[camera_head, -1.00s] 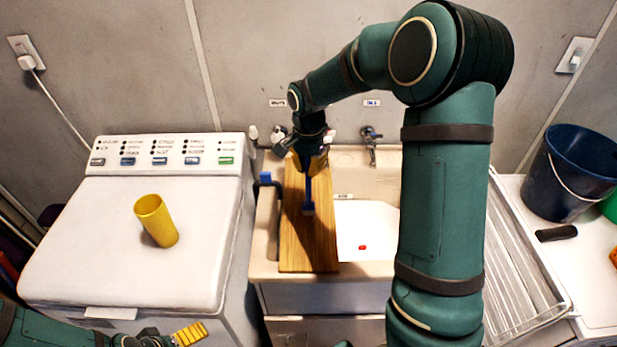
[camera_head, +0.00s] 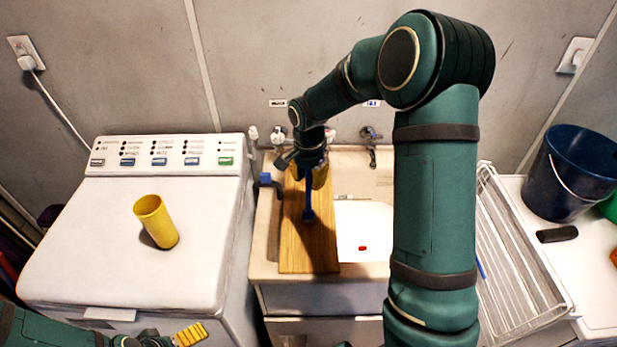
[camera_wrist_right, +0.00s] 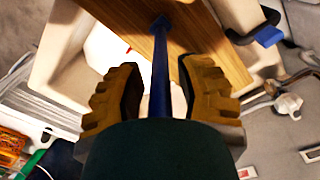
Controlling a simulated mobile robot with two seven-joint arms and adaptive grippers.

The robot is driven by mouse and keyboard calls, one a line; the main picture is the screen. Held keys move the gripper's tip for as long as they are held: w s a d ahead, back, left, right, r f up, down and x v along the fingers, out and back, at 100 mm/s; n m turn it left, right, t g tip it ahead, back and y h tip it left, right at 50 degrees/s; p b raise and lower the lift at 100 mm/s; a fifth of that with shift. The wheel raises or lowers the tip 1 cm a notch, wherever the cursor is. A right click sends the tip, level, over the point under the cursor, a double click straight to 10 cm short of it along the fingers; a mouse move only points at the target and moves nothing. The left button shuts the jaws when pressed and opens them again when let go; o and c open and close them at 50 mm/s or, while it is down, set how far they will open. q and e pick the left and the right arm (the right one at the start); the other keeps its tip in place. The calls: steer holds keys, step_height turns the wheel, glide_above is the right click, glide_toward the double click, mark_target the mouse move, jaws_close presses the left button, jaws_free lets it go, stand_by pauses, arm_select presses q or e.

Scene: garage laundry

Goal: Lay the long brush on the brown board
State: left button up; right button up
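The long brush (camera_head: 308,203) is blue. It is over the brown board (camera_head: 322,255), its far end hidden under my right gripper. The board lies across the sink. My right gripper (camera_head: 308,178) is above the board's far part with its fingers spread. In the right wrist view the brush's handle (camera_wrist_right: 160,75) runs between the open fingers (camera_wrist_right: 158,92), with gaps on both sides. The brush's head seems to touch the board; I cannot tell whether the handle does. My left gripper (camera_head: 190,334) is low at the left; its finger opening is unclear.
A yellow cup (camera_head: 156,221) stands on the white washer (camera_head: 95,250) at left. A small red thing (camera_head: 362,248) lies in the sink (camera_head: 378,225). At right are a wire rack (camera_head: 520,265), a dark blue bucket (camera_head: 567,178) and a black object (camera_head: 557,234).

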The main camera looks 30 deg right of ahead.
steer(key=shift+r, duration=0.15)
step_height(320, 180, up, 12)
steer(key=shift+r+p, duration=0.1)
steer(key=shift+p, duration=0.25)
stand_by(0.6)
